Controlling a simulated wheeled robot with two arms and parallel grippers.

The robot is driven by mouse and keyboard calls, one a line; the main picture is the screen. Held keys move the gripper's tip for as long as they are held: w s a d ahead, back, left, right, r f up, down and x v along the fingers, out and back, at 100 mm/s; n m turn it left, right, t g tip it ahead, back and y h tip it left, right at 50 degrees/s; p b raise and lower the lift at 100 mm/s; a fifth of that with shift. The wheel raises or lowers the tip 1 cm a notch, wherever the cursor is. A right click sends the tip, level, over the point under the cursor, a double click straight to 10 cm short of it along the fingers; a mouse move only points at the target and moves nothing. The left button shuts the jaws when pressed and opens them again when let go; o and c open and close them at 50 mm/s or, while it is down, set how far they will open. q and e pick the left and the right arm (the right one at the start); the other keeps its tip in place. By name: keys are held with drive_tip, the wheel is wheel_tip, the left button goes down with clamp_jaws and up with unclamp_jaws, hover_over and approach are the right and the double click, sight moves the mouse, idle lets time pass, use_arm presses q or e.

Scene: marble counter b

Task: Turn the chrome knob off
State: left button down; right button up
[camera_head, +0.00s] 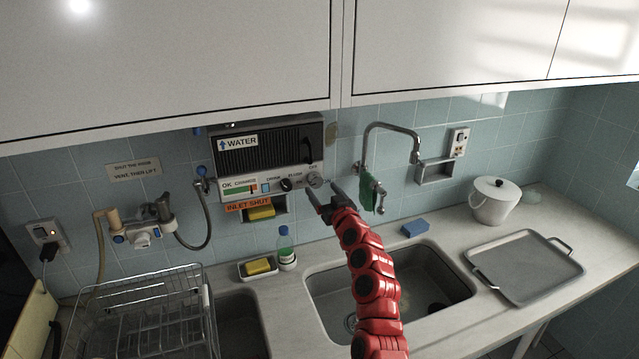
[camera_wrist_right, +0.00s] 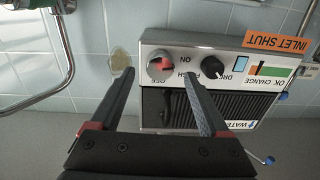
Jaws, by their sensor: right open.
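The chrome knob (camera_head: 314,180) is on the lower right of the grey wall water unit (camera_head: 266,158). In the right wrist view, which shows the unit upside down, the chrome knob (camera_wrist_right: 158,66) has a red mark on the side towards the "ON" lettering. My right gripper (camera_head: 325,193) is open and empty, its fingers pointing at the unit just in front of the knob. In the right wrist view the open fingers (camera_wrist_right: 158,76) lie to either side of the knob; I cannot tell whether they touch it. My left gripper is out of view.
A black knob (camera_wrist_right: 212,67) sits beside the chrome one. A chrome tap (camera_head: 391,128) with a green cloth (camera_head: 367,187) stands close right of my gripper. Cabinets (camera_head: 170,65) overhang above. A bottle (camera_head: 285,248) and dish rack (camera_head: 145,315) stand lower left; the sink (camera_head: 440,280) lies below.

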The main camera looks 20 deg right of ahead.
sight(315, 181)
drive_tip(key=shift+w+a, duration=0.1)
drive_tip(key=shift+w, duration=1.35)
clamp_jaws()
